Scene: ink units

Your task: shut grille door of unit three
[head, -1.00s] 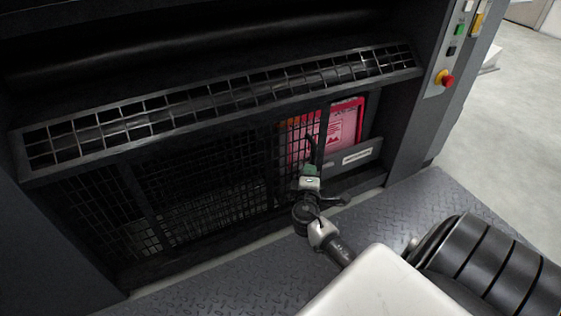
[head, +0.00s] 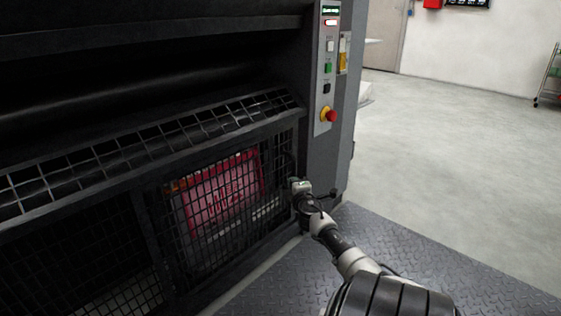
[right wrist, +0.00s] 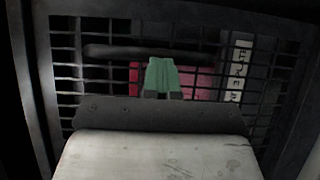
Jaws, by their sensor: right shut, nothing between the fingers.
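The black grille door (head: 215,215) of the ink unit stands across the lower right opening, its mesh in front of a red panel (head: 222,190). Its right edge is by the right post; I cannot tell if a gap is left there. In the right wrist view the grille (right wrist: 70,85) fills the picture, with a dark handle bar (right wrist: 125,51) across it. My right gripper (head: 294,182) is at the door's right side. Its green fingers (right wrist: 162,76) are shut and empty, just below the bar; contact is unclear. My left gripper is out of view.
A sloping grating (head: 130,147) runs above the door. A control panel (head: 328,70) with a red stop button (head: 331,115) is on the column at right. Patterned metal plate (head: 400,245) lies below my right arm. The grey floor (head: 450,150) at right is clear.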

